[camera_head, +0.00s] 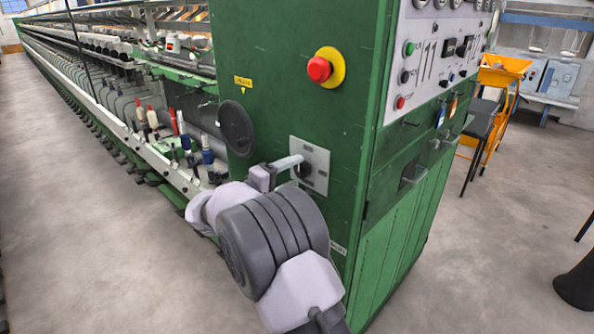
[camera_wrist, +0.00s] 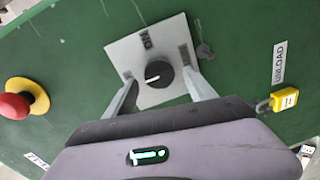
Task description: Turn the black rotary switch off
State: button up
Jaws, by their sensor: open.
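The black rotary switch (camera_head: 304,171) sits on a pale square plate (camera_head: 322,158) on the green cabinet's side. In the wrist view the round black knob (camera_wrist: 159,74) has a white pointer line, lying roughly sideways in the picture. Its plate (camera_wrist: 137,50) carries a dark label above the knob and smaller marks at the sides that I cannot read clearly. My gripper (camera_head: 291,163) is at the switch. In the wrist view my gripper (camera_wrist: 160,80) is open, with one finger on each side of the knob. I cannot tell whether either finger touches it.
A red emergency button (camera_head: 319,69) on a yellow disc is above the switch. A round black disc (camera_head: 236,128) is to its left. A yellow padlock (camera_wrist: 284,99) hangs nearby in the wrist view. Spinning machinery stretches back left; open floor lies at left and right.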

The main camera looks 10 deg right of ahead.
jog(key=p+v, duration=0.2)
jog(key=v, duration=1.3)
jog(key=shift+p, duration=0.3)
jog(key=s+d+m+g+y+b, duration=0.3)
jog(key=s+d+m+g+y, duration=0.35)
jog(key=s+d, duration=1.15)
jog(key=s+a+m+y, duration=0.1)
jog(key=s+a+y, duration=0.1)
jog(key=s, duration=0.3)
jog(key=s+a+f+m+t+y, duration=0.1)
jog(key=s+a+y, duration=0.2)
jog(key=s+y, duration=0.1)
jog(key=s+a+f+m+t+y+b, duration=0.1)
jog(key=s+a+y, duration=0.1)
jog(key=s, duration=0.4)
jog(key=shift+s+a+y, duration=0.25)
jog(key=shift+s+y, duration=0.15)
jog(key=shift+y, duration=0.35)
